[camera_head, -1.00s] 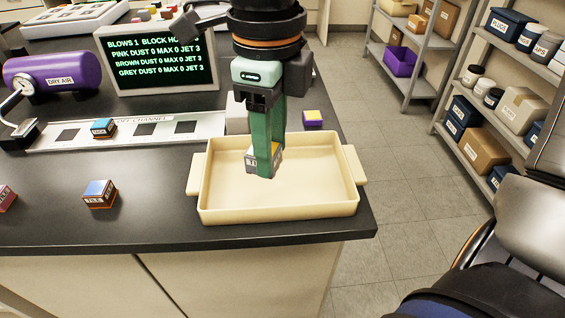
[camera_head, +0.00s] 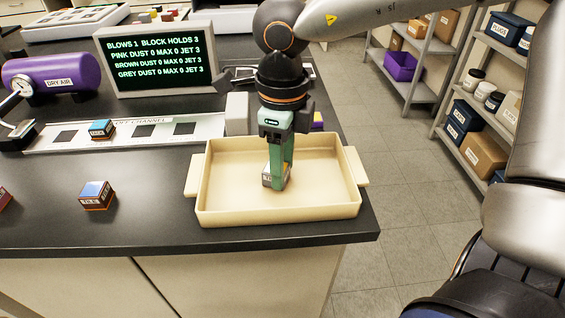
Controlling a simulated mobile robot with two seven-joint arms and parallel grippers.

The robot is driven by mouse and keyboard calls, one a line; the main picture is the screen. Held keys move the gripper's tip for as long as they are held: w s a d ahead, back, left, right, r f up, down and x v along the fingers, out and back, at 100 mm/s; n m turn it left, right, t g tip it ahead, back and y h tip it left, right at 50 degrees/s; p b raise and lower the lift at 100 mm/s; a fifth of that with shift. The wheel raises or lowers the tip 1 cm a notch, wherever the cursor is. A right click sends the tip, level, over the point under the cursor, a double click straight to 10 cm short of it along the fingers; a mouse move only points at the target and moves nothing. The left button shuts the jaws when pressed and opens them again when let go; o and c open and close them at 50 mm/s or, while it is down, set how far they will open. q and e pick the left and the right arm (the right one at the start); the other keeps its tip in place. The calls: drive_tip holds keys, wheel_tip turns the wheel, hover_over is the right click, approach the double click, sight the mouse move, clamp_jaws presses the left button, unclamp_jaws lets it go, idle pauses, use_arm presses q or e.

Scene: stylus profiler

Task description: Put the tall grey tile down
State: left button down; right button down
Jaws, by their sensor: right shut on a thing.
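My right gripper (camera_head: 278,180) points down inside the cream tray (camera_head: 310,207). It is shut on the tall grey tile (camera_head: 268,180), a small block with a pale, lettered side. The tile is low in the tray, near the middle of its floor. I cannot tell whether its underside touches the floor. The fingers hide part of it. My left gripper is not in view.
Blue-topped tiles stand on the dark bench (camera_head: 150,205), one (camera_head: 97,195) left of the tray and one (camera_head: 102,129) on the channel strip (camera_head: 125,133). A grey block (camera_head: 237,113) stands behind the tray. The tray floor around the gripper is clear.

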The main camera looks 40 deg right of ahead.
drive_tip(key=shift+f+b, duration=0.25)
drive_tip(key=shift+b, duration=0.05)
drive_tip(key=shift+c, duration=1.9)
unclamp_jaws()
drive_tip(key=shift+r, duration=0.1)
drive_tip(key=shift+r, duration=0.1)
drive_tip(key=shift+r+p, duration=0.25)
drive_tip(key=shift+p, duration=0.25)
wheel_tip(320, 180, up, 12)
drive_tip(key=p, duration=0.2)
drive_tip(key=shift+f, duration=0.15)
